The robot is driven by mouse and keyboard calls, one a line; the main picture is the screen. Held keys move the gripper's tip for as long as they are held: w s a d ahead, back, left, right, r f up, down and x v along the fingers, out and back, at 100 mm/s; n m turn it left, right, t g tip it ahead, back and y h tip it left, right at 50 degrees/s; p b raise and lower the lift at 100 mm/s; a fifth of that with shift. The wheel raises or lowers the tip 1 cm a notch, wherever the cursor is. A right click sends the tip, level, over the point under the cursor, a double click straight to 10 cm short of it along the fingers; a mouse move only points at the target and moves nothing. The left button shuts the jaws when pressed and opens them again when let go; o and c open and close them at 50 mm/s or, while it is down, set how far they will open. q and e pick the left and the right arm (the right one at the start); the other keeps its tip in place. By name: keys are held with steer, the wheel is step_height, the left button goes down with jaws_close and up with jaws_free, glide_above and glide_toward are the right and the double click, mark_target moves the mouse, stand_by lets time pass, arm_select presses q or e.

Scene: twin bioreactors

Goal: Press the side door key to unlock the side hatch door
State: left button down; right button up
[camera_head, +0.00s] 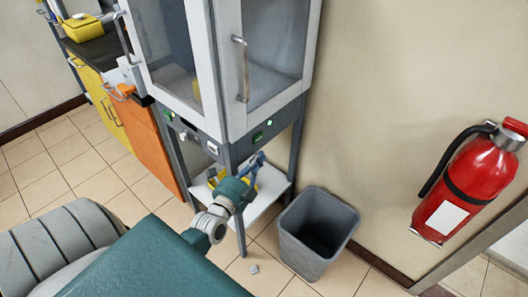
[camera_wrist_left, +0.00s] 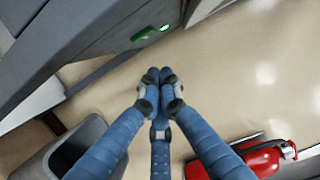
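The bioreactor cabinet (camera_head: 215,85) stands against the wall; its glass side hatch door (camera_head: 272,45) looks closed and has a metal bar handle (camera_head: 243,68). Below the door, the dark side panel (camera_head: 252,145) carries a green display and a small pale key (camera_head: 269,123), probably the side door key. In the left wrist view the key (camera_wrist_left: 164,28) shows beyond the fingertips. My left gripper (camera_head: 261,157) is just below the side panel, apart from the key. Its blue fingertips (camera_wrist_left: 157,76) are together with nothing between them. My right gripper is not in view.
A grey bin (camera_head: 318,232) stands on the floor right of the cabinet stand. A red fire extinguisher (camera_head: 467,187) hangs on the right wall. A low white shelf (camera_head: 262,203) is under the cabinet, and an orange cupboard (camera_head: 145,140) is to its left.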

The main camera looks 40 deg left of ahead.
arm_select(q)
steer(key=shift+s+d+r, duration=0.1)
steer(key=shift+s+d, duration=0.1)
steer(key=shift+s, duration=0.65)
steer(key=shift+s+d+f, duration=0.1)
steer(key=shift+s+d, duration=0.15)
steer(key=shift+s, duration=0.55)
steer(key=shift+s+d+r, duration=0.1)
steer(key=shift+s+d, duration=0.1)
steer(key=shift+s, duration=0.65)
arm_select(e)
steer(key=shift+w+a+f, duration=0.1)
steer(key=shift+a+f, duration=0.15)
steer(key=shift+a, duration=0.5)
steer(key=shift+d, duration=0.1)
